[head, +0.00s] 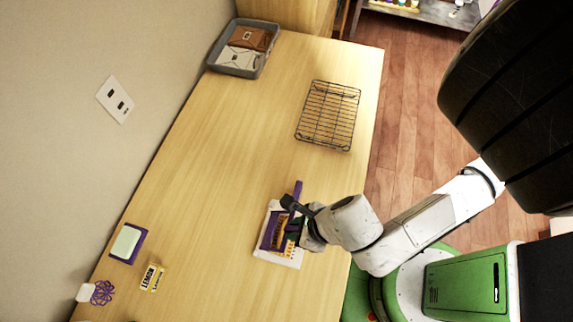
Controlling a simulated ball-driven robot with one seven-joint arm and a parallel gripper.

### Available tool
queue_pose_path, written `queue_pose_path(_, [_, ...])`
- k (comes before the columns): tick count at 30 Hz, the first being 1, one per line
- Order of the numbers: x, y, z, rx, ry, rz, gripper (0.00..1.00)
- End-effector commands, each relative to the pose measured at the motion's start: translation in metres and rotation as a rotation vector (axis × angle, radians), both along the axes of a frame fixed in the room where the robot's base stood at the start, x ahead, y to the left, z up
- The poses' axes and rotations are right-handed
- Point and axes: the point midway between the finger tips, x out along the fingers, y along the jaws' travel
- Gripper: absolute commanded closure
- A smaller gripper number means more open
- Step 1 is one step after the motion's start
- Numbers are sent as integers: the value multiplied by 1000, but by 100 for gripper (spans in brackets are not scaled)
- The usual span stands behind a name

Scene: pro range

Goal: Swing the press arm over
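The press is a small purple and orange device on a white base (284,259) near the right edge of the wooden table. A purple bar (298,188) sticks up at its far end; it may be the press arm, but I cannot tell for sure. My gripper (291,217) is at the right side of the press, over its purple and orange part (267,238), and hides some of it. Whether the fingers touch the press or are apart from it is unclear. The fingertips are too small and dark to show if they are open or shut.
A black wire rack (329,114) lies farther up the table (215,180). A grey tray (214,61) with packets stands at the far left. The middle is clear.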

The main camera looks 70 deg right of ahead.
Motion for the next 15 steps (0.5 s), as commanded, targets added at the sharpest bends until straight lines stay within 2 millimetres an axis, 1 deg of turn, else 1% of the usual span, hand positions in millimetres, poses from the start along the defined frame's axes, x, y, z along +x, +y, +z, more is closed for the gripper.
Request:
queue_pose_path(1, [0,0,0,0,0,0,81])
queue_pose_path(7, [0,0,0,0,0,0,100])
queue_pose_path(15, [3,0,2,0,9,0,100])
